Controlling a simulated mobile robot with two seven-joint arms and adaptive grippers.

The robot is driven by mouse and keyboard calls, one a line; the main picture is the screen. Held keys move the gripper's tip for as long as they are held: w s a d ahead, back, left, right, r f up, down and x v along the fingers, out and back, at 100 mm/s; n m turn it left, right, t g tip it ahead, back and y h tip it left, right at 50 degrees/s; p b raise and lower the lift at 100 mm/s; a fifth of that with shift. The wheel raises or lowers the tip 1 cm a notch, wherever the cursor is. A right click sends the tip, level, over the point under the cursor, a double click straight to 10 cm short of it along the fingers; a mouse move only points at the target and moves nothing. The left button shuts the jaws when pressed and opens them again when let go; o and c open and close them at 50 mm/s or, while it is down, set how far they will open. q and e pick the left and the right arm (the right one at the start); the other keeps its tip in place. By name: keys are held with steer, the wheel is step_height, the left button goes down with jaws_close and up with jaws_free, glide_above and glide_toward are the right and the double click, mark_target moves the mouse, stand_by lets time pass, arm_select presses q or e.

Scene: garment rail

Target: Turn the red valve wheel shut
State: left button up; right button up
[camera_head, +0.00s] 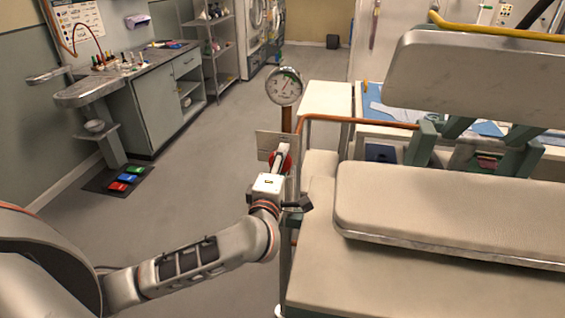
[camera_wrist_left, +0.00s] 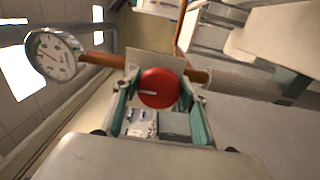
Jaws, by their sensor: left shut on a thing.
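The red valve wheel (camera_head: 288,162) sits on an upright copper pipe (camera_head: 287,120), below a round gauge (camera_head: 284,86). In the head view my left gripper (camera_head: 279,163) covers most of the wheel. In the left wrist view the round red wheel (camera_wrist_left: 157,88) lies between the two teal fingers of my left gripper (camera_wrist_left: 160,94), which is shut on it. A white mark on the wheel face points left in that view. The gauge (camera_wrist_left: 52,56) shows at the left of the wrist view, its needle visible on a white dial with a green band. My right gripper is out of view.
A beige padded bench (camera_head: 450,205) with teal supports stands close to the right of the valve. An orange rail (camera_head: 360,121) runs beside it. A grey workbench (camera_head: 150,95) stands at the left wall.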

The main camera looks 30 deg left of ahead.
arm_select(q)
steer(key=o, duration=1.1)
steer(key=v, duration=1.2)
